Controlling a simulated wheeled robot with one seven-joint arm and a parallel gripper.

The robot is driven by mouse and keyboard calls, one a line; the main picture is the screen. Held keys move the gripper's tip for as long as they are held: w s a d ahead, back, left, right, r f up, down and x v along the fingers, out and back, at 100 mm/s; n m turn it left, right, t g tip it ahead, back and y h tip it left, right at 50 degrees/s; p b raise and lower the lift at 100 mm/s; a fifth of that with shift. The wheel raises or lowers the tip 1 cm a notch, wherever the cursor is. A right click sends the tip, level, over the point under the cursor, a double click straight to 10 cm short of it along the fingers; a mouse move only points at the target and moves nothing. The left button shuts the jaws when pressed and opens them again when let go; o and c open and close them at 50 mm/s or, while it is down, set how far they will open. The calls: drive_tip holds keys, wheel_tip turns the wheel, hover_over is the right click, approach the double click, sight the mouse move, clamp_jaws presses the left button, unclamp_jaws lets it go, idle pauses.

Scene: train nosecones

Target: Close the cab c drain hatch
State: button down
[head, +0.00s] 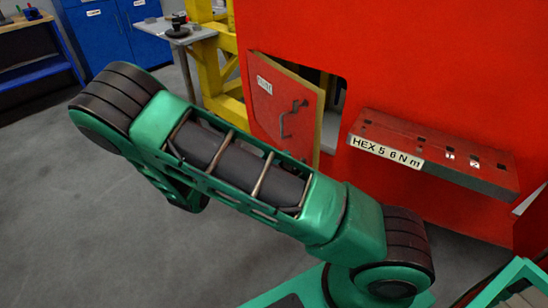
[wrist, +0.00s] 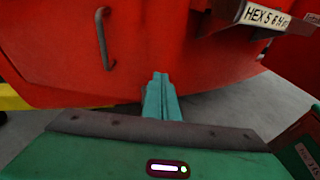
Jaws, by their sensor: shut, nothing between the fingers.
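The red drain hatch (head: 285,108) stands ajar in the head view, hinged out from an opening in the red cab (head: 420,60). It has a small label I cannot read and a dark bar handle (head: 290,118). Its pale edge (head: 318,115) faces right, with a dark gap behind. In the wrist view a dark handle (wrist: 104,38) shows on a red panel (wrist: 60,55), upper left of my gripper (wrist: 158,80). My gripper is shut and empty, in front of the panel's lower part. I cannot tell whether it touches. My arm hides the gripper in the head view.
A red ledge (head: 440,150) marked "HEX 5 6 N m" juts out right of the hatch; it also shows in the wrist view (wrist: 228,12). A yellow frame (head: 212,75) and small grey table (head: 175,32) stand left. Grey floor (head: 60,220) is clear at left.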

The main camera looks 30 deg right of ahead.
sight(310, 145)
drive_tip(key=x, duration=0.4)
drive_tip(key=r+x, duration=0.1)
drive_tip(key=x, duration=0.2)
drive_tip(key=shift+d, duration=0.9)
drive_tip(key=shift+w, duration=0.1)
